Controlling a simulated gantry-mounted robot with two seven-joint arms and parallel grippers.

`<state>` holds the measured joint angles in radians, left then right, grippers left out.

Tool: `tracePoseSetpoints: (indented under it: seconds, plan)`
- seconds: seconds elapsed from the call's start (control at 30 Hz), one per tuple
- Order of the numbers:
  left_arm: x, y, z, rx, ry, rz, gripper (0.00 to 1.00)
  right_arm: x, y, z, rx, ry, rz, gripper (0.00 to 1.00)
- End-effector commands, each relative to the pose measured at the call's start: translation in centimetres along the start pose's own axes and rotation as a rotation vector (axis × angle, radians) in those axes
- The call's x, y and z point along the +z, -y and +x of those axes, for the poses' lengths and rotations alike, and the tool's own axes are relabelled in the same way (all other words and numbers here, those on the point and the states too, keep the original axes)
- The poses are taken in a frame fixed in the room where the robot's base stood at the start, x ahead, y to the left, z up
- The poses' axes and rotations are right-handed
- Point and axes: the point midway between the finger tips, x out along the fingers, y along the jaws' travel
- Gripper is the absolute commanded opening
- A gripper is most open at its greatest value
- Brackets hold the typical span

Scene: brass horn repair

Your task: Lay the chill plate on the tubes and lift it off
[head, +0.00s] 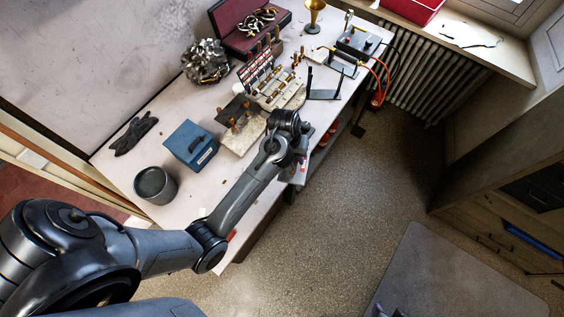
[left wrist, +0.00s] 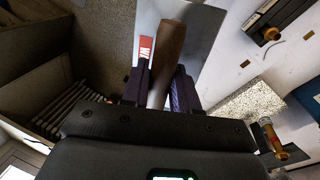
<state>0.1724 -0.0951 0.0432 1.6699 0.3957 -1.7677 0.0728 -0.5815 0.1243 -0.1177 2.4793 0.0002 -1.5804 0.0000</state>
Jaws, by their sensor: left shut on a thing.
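My left gripper (head: 298,160) is over the front edge of the workbench. In the left wrist view its two dark fingers (left wrist: 160,88) are shut on a brown handle (left wrist: 170,55). A flat grey plate, which looks like the chill plate (left wrist: 205,45), shows around and beyond that handle. In the head view my gripper and wrist mostly hide it. Brass tubes (head: 282,91) lie on a pale block on the bench, up and left of my gripper and apart from it. A small purplish-grey shape at the bottom edge of the head view may be part of my right gripper; its state is unclear.
The workbench (head: 190,100) holds a blue box (head: 190,144), a dark pot (head: 155,185), black gloves (head: 130,135), a pale slab (head: 243,137) and a black stand (head: 323,88). A power unit (head: 358,42) with cables stands at the far end. Open floor lies to the right.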

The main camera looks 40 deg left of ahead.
Motion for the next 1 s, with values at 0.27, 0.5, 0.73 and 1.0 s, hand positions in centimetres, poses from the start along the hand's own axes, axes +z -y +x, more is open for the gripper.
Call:
tracePoseSetpoints:
  seconds: [0.27, 0.5, 0.73, 1.0]
  plan:
    - [0.8, 1.6, 3.1, 0.001, -0.003, 0.002, 0.0, 0.3, 0.5, 1.2, -0.012, -0.003, 0.005, 0.43]
    - [-2.5, 4.3, 5.1, 0.002, -0.002, 0.001, 0.0, 0.3, 0.4, 1.4, -0.01, -0.004, 0.007, 0.43]
    - [-6.1, 7.1, 7.2, 0.001, -0.003, 0.002, 0.0, 0.4, 0.3, 1.7, -0.005, -0.004, 0.002, 0.43]
    - [-8.1, 8.7, 8.3, 0.001, -0.003, 0.004, 0.0, 0.5, 0.1, 1.9, 0.001, -0.003, -0.005, 0.43]
